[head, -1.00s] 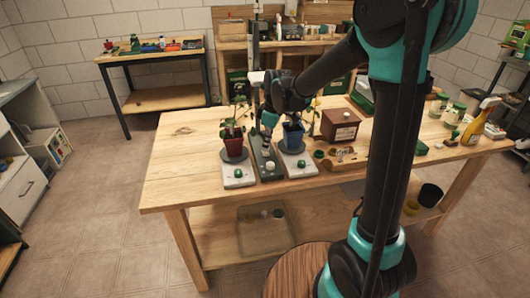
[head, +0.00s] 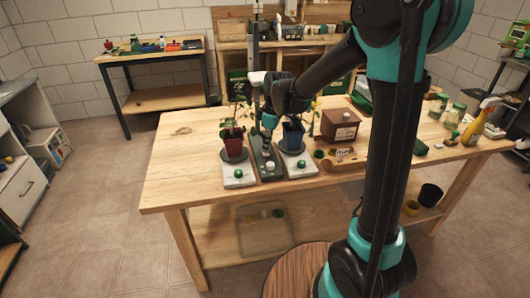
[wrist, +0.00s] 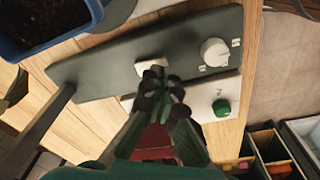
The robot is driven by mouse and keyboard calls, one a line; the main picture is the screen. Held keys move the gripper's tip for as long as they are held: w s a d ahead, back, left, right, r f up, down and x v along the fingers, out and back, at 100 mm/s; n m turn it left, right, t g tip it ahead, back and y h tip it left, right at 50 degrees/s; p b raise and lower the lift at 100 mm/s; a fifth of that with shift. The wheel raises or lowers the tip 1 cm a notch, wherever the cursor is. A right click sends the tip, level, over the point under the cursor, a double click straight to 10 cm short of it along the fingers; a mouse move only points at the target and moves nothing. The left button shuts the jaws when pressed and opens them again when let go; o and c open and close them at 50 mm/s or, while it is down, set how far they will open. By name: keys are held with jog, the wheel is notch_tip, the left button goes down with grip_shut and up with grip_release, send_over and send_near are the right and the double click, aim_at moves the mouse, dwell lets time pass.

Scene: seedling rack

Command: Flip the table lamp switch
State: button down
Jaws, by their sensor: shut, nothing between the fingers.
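The table lamp's dark grey-green base (head: 264,161) stands on the wooden bench between two potted plants. In the wrist view the base (wrist: 105,65) carries a small white rocker switch (wrist: 152,67) and a round white knob (wrist: 214,52). A dark post rises from the base at the lower left of that view. My gripper (wrist: 160,82) is shut and empty, its tips right at the near edge of the switch and partly covering it. I cannot tell whether they touch it. In the head view my gripper (head: 267,140) points down over the base.
A red pot (head: 233,146) stands close left of the base and a blue pot (head: 293,137) close right, each on a pale unit with a green knob. A brown box (head: 340,125) stands farther right. The bench top's left part is clear.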

jog(key=shift+f, duration=0.65)
dwell(0.3)
jog(key=shift+r, duration=3.5)
jog(key=s+d+f+m, duration=0.1)
jog(key=s+d+m, duration=0.1)
jog(key=d, duration=0.2)
jog(key=s+d+f+m+t, duration=0.1)
jog(key=s+d+m, duration=0.1)
jog(key=d, duration=0.2)
jog(key=s+d+f+m, duration=0.1)
jog(key=s+d+m, duration=0.1)
jog(key=d, duration=0.2)
jog(key=shift+s+d+f+t, duration=0.1)
jog(key=shift+s+f+t, duration=0.1)
jog(key=shift+s+t, duration=0.15)
jog(key=s+d+f+m+t+h, duration=0.1)
jog(key=s+d+f+m+t, duration=0.1)
jog(key=s+d+f+m, duration=0.5)
jog(key=s+d+m, duration=0.2)
jog(key=s+d, duration=0.2)
jog(key=s, duration=0.1)
jog(key=shift+s+d+f+h, duration=0.15)
jog(key=shift+s+h, duration=0.15)
jog(key=shift+h, duration=0.1)
